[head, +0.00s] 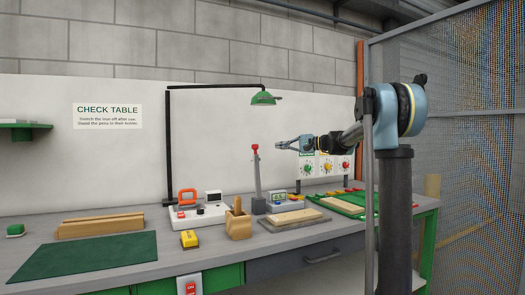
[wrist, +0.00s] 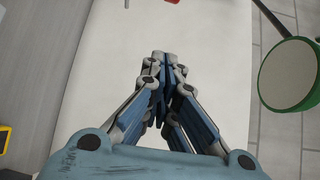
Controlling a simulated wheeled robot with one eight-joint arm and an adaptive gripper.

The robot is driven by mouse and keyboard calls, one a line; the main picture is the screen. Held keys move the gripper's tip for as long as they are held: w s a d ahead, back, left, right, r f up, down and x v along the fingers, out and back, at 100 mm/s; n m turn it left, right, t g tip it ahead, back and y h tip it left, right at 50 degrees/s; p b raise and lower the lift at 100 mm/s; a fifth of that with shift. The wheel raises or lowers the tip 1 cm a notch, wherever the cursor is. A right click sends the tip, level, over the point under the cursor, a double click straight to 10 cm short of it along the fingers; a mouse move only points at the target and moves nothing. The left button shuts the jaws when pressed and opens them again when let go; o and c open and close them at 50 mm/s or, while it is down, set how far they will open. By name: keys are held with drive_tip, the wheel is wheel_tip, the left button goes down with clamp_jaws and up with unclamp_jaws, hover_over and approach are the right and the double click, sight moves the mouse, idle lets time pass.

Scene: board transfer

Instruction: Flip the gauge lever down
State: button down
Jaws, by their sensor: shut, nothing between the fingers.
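The gauge lever (head: 257,172) is a grey arm with a red knob (head: 255,147) on top. It stands upright, in the middle of the table in the head view. A small gauge with a green display (head: 279,197) sits beside its foot. My gripper (head: 279,145) is to the right of the knob at about its height, pointing left, and looks apart from it in the picture. In the wrist view my gripper (wrist: 163,62) is shut with nothing between the fingers. A red piece (wrist: 178,2) is cut off at the top edge there; I cannot tell whether it is the knob.
A green lamp (head: 263,98) hangs above the lever and shows at the right of the wrist view (wrist: 291,75). A wooden holder (head: 238,222), a device with a red handle (head: 187,197) and a board (head: 294,217) surround the lever's foot. A mesh fence (head: 470,130) stands right.

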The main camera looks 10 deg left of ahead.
drive_tip(key=shift+a, duration=0.1)
drive_tip(key=s+a, duration=0.2)
drive_tip(key=a, duration=0.7)
drive_tip(key=shift+f, duration=0.25)
idle(0.3)
idle(0.4)
